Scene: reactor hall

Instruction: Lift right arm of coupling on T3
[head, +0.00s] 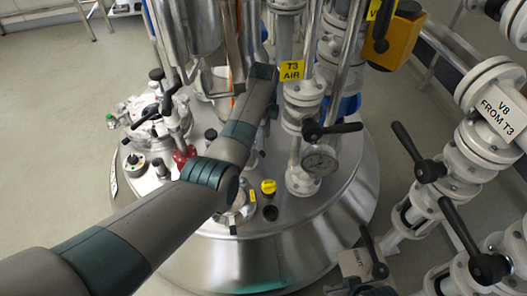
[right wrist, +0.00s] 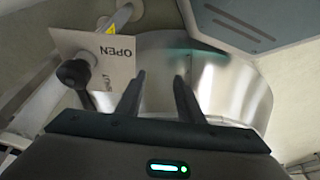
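The T3 vessel (head: 290,245) is a round steel tank whose lid carries pipes, valves and fittings. A yellow "T3 AIR" label (head: 292,70) marks a pipe on it. I cannot tell which fitting is the coupling, or pick out its right arm. My left arm reaches over the lid from the left; its forearm largely hides its gripper, so I cannot tell the finger state. My right gripper (right wrist: 160,80) shows only in the right wrist view. Its two dark fingers are apart with nothing between them. A black knob on a lever (right wrist: 75,73) stands left of them.
A white "OPEN" card (right wrist: 112,60) is beside the knob. A gauge (head: 320,160) and a black-handled valve (head: 330,130) stand on the lid. Bare floor (head: 50,120) lies left.

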